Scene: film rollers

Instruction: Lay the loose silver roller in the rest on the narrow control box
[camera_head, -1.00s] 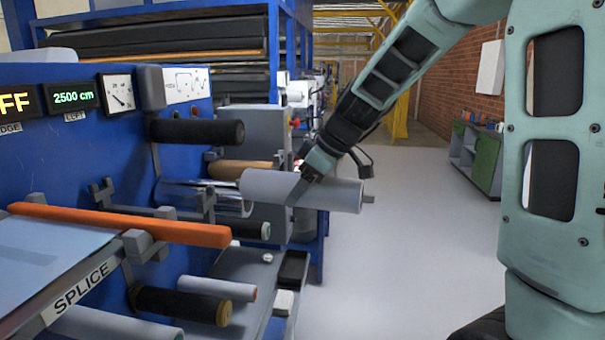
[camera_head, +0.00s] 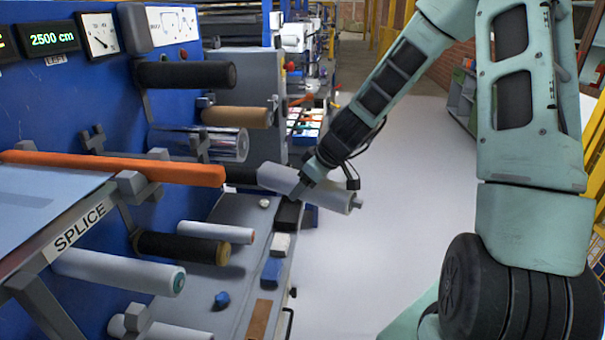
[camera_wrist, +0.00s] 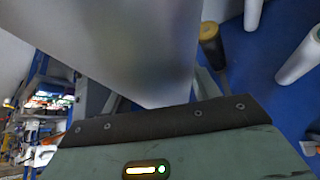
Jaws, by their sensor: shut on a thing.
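A pale silver-grey roller (camera_head: 280,178) is held across my gripper (camera_head: 306,188), off the floor, above the right edge of the grey bench. It lies nearly level, its right end tilted slightly down, with a short shaft end showing. In the wrist view the roller (camera_wrist: 120,45) fills the upper left. My gripper is shut on it near its middle. A narrow grey upright box (camera_head: 257,75) stands behind, to the left of my arm. I cannot tell which support on it is the rest; rollers stand in front of it.
The blue machine (camera_head: 90,100) carries several rollers, including a black one (camera_head: 187,74), a brown one (camera_head: 236,116) and a shiny one (camera_head: 212,143). An orange bar (camera_head: 115,166) juts out at left. Small boxes (camera_head: 271,270) lie on the bench. The floor (camera_head: 420,190) at right is clear.

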